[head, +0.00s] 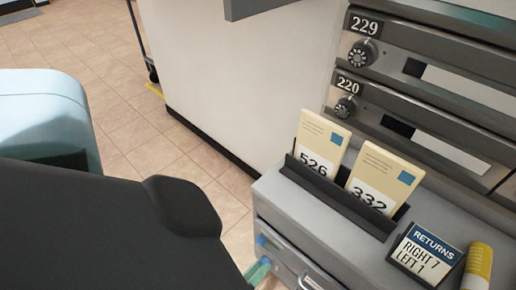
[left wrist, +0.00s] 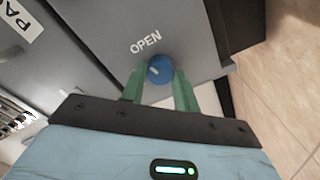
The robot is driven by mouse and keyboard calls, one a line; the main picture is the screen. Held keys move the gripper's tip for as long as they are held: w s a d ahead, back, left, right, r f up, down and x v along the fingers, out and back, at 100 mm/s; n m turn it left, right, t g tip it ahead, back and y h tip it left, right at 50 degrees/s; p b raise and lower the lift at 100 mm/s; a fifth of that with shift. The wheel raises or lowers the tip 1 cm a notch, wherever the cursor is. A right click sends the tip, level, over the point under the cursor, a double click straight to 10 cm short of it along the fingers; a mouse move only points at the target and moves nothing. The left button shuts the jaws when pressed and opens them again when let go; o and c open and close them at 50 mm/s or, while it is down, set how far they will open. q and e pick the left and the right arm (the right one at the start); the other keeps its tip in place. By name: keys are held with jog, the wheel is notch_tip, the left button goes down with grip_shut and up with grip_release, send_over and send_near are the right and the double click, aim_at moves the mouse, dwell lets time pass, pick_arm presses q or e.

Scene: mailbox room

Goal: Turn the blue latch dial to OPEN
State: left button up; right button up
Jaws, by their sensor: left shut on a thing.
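The blue latch dial (left wrist: 160,68) sits on a grey front panel in the left wrist view, just below the printed word OPEN (left wrist: 146,42). A pale mark shows on its face; I cannot tell for sure whether it lines up with OPEN. My left gripper (left wrist: 159,78) has its two green fingers on either side of the dial, shut on it. In the head view a green fingertip of my left gripper (head: 258,271) shows at the front of the grey cabinet (head: 282,205), with my dark arm covering much of the lower left. My right gripper is out of view.
On the cabinet top stand a dark holder with cards 526 (head: 318,145) and 332 (head: 383,175), a RETURNS sign (head: 425,255) and a yellow cylinder (head: 477,266). Mailbox slots with dials 229 (head: 362,53) and 220 (head: 345,107) rise behind.

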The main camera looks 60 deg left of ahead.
pick_arm(q)
jog(key=shift+m, duration=1.2)
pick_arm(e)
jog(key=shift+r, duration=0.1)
pick_arm(q)
jog(key=shift+m, duration=0.3)
jog(key=o, duration=1)
jog(key=shift+s, duration=0.15)
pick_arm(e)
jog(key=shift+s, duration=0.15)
